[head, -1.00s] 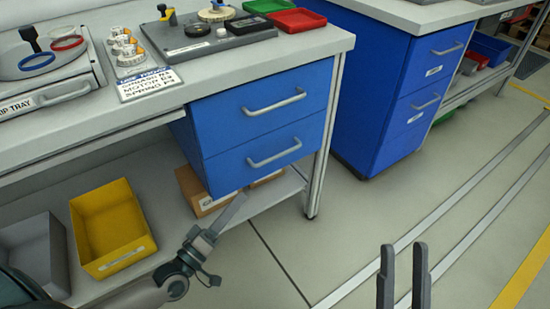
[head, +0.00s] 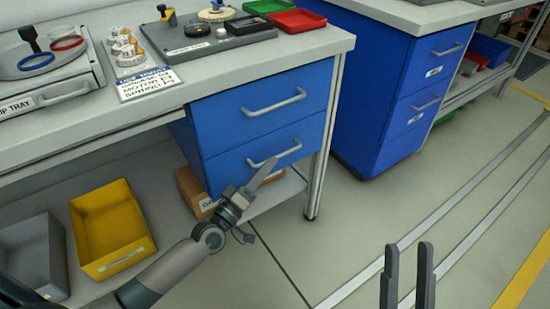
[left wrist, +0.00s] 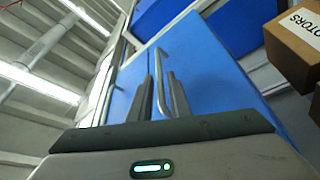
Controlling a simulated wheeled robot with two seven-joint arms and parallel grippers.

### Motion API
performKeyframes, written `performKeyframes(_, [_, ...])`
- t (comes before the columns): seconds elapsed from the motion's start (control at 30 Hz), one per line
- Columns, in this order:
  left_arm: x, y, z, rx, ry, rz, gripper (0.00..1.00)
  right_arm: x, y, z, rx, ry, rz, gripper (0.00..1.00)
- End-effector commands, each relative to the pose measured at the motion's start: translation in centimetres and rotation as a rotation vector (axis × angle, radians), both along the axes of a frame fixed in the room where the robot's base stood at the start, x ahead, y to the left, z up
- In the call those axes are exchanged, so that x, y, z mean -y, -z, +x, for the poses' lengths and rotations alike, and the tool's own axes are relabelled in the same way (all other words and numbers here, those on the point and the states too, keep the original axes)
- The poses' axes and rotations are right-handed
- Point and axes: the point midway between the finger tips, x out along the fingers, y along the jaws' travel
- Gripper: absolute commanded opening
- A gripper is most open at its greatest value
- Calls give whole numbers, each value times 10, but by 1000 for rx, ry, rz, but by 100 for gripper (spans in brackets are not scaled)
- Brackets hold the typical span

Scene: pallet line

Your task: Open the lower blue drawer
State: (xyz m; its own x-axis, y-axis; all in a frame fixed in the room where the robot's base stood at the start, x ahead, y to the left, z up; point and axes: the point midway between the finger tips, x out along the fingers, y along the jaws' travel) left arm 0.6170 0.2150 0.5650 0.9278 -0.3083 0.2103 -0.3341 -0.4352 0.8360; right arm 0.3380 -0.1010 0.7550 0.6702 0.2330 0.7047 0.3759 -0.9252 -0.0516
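The lower blue drawer (head: 305,131) sits under the workbench, closed, below a second blue drawer (head: 225,117). Its grey bar handle (head: 288,153) is on the front. My left gripper (head: 266,172) is just in front of this handle. In the left wrist view, my left gripper (left wrist: 160,90) has its fingers apart, with the handle (left wrist: 159,62) showing between them. I cannot tell whether they touch it. My right gripper (head: 408,272) is open and empty, low over the floor, away from the drawers.
A yellow bin (head: 112,228), a grey bin (head: 35,258) and a cardboard box (head: 190,186) stand on the shelf below. The bench leg (head: 322,165) is right of the drawers. Another blue cabinet (head: 385,105) stands farther right. Floor in front is clear.

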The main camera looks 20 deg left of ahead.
Motion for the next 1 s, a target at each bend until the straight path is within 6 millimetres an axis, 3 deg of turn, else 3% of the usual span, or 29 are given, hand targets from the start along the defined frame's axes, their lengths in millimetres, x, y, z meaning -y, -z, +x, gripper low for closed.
performKeyframes(0.3, [11, -8, 33, 0, 0, 0, 17, 2, -3, 0, 16, 2, 3, 31])
performKeyframes(0.7, [12, -8, 37, 0, 0, 0, 17, 2, -4, 0, 20, 3, 4, 31])
performKeyframes(0.8, [12, -8, 37, 0, 1, 0, 0, 2, -4, 1, 19, 4, 3, 31])
performKeyframes(1.0, [13, -8, 37, 0, 1, 0, 0, 2, -4, 1, 19, 4, 3, 31])
